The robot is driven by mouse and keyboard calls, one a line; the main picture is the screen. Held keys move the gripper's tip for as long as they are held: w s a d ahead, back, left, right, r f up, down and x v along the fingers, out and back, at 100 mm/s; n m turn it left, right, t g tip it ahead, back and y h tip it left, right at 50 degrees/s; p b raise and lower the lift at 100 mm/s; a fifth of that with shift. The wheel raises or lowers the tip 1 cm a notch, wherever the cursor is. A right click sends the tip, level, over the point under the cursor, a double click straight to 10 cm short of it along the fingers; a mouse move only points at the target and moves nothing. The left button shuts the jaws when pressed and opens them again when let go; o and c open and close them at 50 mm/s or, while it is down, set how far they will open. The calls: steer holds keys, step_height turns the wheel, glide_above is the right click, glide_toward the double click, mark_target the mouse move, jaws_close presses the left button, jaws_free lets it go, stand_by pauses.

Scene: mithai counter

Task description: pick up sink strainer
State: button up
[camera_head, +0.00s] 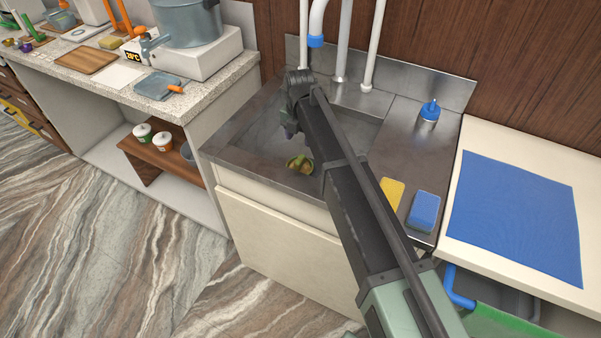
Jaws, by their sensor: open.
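The sink strainer (292,168) seems to be the small round item low in the steel sink basin (255,135). It has an olive-green rim and holds brownish and yellowish bits. My gripper (289,134) hangs at the end of the dark arm, above the basin and a little above the strainer in the picture. It is open and apart from the strainer, with nothing seen in it. The fingers are small and dark here, and my arm covers the right part of the basin.
A blue bottle (430,109) stands at the back right. White pipes (371,45) rise behind the sink. A blue mat (515,215) lies on the right counter.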

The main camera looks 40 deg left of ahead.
mark_target(300, 159)
steer(key=shift+d+f, duration=0.1)
steer(key=shift+d, duration=0.05)
step_height(300, 159, down, 6)
steer(key=b, duration=0.6)
steer(key=shift+r, duration=0.25)
steer(key=f+b, duration=0.5)
steer(key=shift+a+f, duration=0.2)
steer(key=shift+r, duration=0.25)
jaws_close()
steer(key=shift+r, duration=0.1)
